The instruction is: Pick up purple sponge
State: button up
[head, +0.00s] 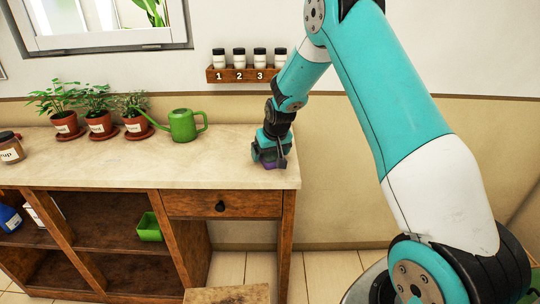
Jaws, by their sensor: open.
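The purple sponge (270,165) lies on the countertop near its right end. It is small in the head view and mostly hidden by my gripper. My gripper (271,158) points down over the sponge, with its fingers low at the sponge's sides. The fingers are open. I cannot tell whether they touch the sponge.
A green watering can (183,125) stands left of my gripper. Several potted plants (99,122) and a jar (10,148) are further left. A spice rack (246,74) hangs on the wall behind. The counter (215,165) has bare room left of my gripper.

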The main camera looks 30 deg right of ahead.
jog(key=shift+w+f, duration=0.1)
jog(key=shift+f, duration=0.15)
jog(key=shift+f, duration=0.2)
jog(key=shift+c, duration=0.2)
jog(key=c, duration=1)
notch_tip(320, 180, up, 20)
jog(key=shift+r+b, duration=0.25)
jog(key=shift+b, duration=0.2)
